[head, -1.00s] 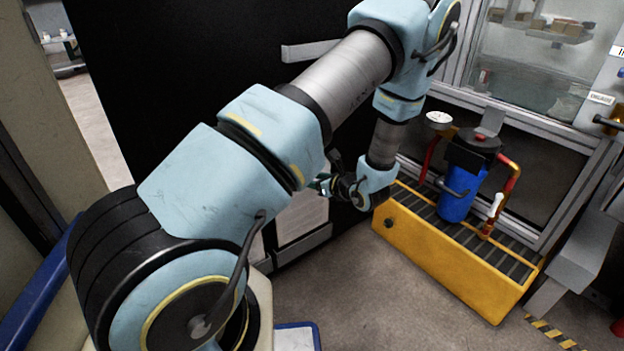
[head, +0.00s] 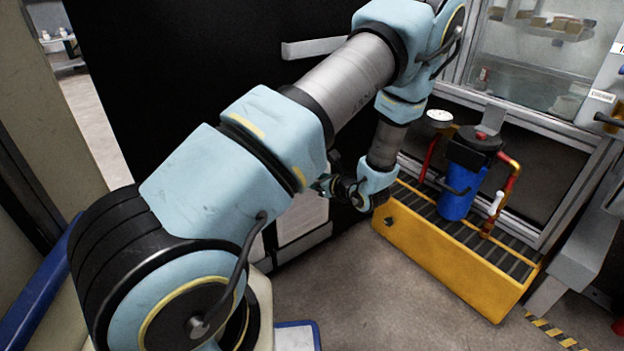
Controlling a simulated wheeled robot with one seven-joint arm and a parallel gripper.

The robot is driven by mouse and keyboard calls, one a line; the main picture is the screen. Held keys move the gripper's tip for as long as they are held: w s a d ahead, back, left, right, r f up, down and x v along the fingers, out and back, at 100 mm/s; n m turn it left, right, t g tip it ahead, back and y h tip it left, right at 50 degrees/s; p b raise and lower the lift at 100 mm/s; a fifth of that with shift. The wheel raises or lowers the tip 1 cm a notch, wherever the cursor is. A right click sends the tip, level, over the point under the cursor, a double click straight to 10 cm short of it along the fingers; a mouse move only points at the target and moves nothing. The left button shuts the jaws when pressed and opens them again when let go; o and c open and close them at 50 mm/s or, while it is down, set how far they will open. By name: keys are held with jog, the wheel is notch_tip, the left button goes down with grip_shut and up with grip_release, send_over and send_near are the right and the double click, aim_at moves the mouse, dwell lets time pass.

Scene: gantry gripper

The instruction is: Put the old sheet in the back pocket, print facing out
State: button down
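A white sheet (head: 302,222) stands upright against the black panel, behind my arm. A grey pocket lip (head: 305,244) runs along its lower edge. Any print on the sheet is too small to make out. A second pale strip (head: 258,249) shows left of it, mostly covered by my arm; I cannot tell if it is another sheet. My gripper (head: 322,186) is at the end of my folded arm, close to the sheet's upper right in the picture. Its fingers are small, dark and partly hidden, so I cannot tell whether they hold anything or touch the sheet.
A yellow crate-like base (head: 440,258) with a slatted top carries a blue filter canister (head: 457,190), red pipes and a gauge (head: 439,118), just right of my gripper. A grey bar (head: 312,48) sticks out of the black panel (head: 200,80). The floor (head: 370,300) in front is clear.

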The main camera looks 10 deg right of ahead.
notch_tip(320, 180, down, 7)
jog(key=b, duration=0.4)
jog(key=shift+f+b, duration=0.15)
jog(key=shift+b, duration=0.2)
dwell(1.9)
jog(key=shift+c, duration=1.3)
grip_release()
jog(key=shift+d, duration=0.1)
jog(key=p+v, duration=0.2)
jog(key=v, duration=0.8)
jog(key=shift+s+d+p, duration=0.2)
jog(key=shift+s+p, duration=0.1)
jog(key=shift+p, duration=0.05)
